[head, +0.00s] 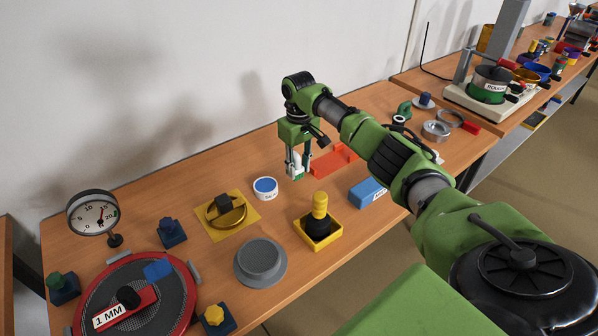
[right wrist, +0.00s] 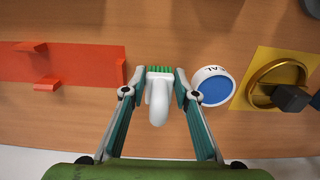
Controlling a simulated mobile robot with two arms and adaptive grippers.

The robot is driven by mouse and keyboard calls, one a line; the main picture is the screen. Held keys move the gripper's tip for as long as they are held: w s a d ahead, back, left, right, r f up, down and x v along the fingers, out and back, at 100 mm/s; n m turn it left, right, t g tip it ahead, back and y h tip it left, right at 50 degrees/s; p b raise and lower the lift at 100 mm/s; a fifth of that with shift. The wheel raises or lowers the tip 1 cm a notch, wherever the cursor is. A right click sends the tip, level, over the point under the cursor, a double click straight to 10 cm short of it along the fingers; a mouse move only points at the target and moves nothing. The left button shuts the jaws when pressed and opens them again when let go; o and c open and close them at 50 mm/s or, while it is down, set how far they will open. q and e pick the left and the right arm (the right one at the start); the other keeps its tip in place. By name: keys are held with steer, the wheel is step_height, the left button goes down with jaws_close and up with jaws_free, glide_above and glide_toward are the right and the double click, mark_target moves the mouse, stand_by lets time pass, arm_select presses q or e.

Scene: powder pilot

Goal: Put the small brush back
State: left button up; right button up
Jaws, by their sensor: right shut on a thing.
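The small brush (right wrist: 159,96), with a white handle and green bristles, is between the fingers of my right gripper (right wrist: 156,97) in the right wrist view. The gripper is shut on it. In the head view my right gripper (head: 297,172) points down over the table, just left of an orange-red flat holder (head: 336,159). The holder also shows in the right wrist view (right wrist: 90,66), left of the brush, with small raised tabs and nothing on it in the visible part. Whether the brush touches the table is unclear. My left gripper is out of view.
A white round tub with a blue top (head: 265,188) stands close by the gripper. A yellow plate with a brass ring (head: 226,212), a yellow box with a black-and-yellow piece (head: 318,230), a blue block (head: 368,192) and a grey round part (head: 261,262) are around it.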

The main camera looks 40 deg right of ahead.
steer(key=shift+f, duration=1.1)
steer(key=o, duration=1.1)
steer(key=shift+f, duration=0.1)
step_height(320, 180, up, 12)
steer(key=shift+r+b, duration=0.15)
steer(key=shift+b, duration=0.3)
